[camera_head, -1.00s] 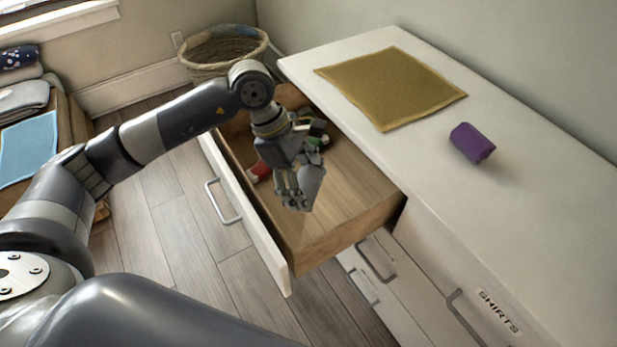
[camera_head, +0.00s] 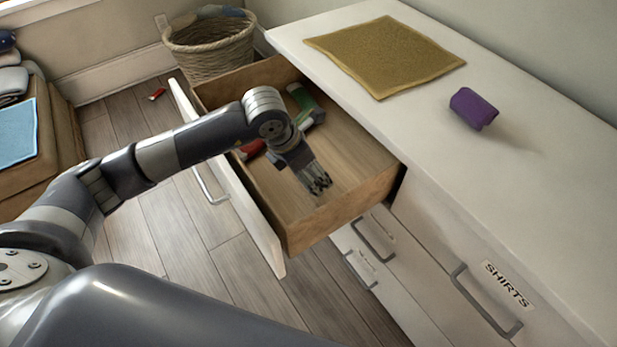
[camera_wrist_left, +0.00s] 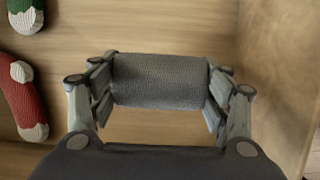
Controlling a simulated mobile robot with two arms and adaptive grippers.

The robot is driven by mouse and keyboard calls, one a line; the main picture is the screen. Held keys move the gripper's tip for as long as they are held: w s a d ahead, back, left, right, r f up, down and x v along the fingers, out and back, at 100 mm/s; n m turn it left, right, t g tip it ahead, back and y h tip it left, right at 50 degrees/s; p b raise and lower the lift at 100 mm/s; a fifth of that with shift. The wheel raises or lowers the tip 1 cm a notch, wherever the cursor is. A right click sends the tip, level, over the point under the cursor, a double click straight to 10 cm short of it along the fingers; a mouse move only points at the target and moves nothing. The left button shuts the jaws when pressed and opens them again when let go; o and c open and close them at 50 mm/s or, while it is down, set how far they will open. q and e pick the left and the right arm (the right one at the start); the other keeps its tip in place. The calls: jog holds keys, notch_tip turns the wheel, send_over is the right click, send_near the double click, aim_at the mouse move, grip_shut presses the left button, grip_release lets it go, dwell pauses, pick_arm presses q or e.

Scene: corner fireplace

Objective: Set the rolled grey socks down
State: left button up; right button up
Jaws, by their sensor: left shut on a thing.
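The rolled grey socks (camera_wrist_left: 160,82) show in the left wrist view as a dark grey ribbed roll held crosswise between the two fingers. My left gripper (camera_head: 318,184) is shut on them, with a finger pad at each end of the roll. In the head view it points down inside the open drawer (camera_head: 345,215), over its bare wooden floor near the front right corner. The socks cannot be made out there behind the fingers. Whether they touch the drawer floor I cannot tell. My right gripper is not in view.
Purple socks (camera_head: 473,108) and a mustard cloth (camera_head: 385,55) are on the dresser top. A wicker basket (camera_head: 210,50) stands behind. A small red thing (camera_head: 157,94) lies on the floor.

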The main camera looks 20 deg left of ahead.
pick_arm(q)
notch_tip(320, 180, down, 3)
jog(key=shift+f, duration=0.45)
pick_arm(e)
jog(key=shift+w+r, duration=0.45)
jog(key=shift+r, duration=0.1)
pick_arm(q)
jog(key=o, duration=0.8)
jog(key=shift+o, duration=0.9)
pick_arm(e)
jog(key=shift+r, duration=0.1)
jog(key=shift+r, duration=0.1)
